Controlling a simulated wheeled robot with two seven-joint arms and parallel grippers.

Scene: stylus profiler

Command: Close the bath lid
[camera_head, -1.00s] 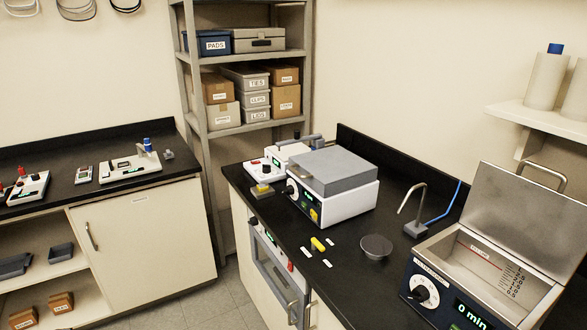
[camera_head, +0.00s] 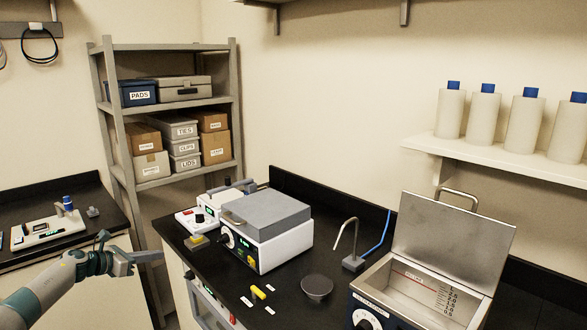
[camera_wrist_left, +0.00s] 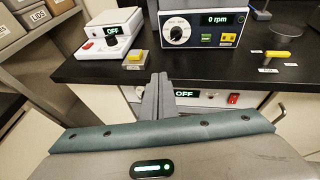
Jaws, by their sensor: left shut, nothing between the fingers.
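The bath (camera_head: 378,303) is a dark-fronted metal tank with a dial, at the right front of the bench in the head view. Its steel lid (camera_head: 455,240) stands open, tilted up at the back, with a bar handle (camera_head: 457,194) on its top edge. The inside shows a scale on the wall. My left gripper (camera_head: 158,256) is shut and empty, in front of the bench's left end, far from the bath. In the left wrist view its fingers (camera_wrist_left: 158,92) are together, pointing at the bench edge. My right gripper is not in view.
A white machine with a grey lid (camera_head: 268,211) stands left of the bath. Between them are a dark round dish (camera_head: 316,288), a yellow piece (camera_head: 258,292) and a bent metal tube (camera_head: 345,237) on a small block. Bottles (camera_head: 484,115) stand on a shelf above the bath.

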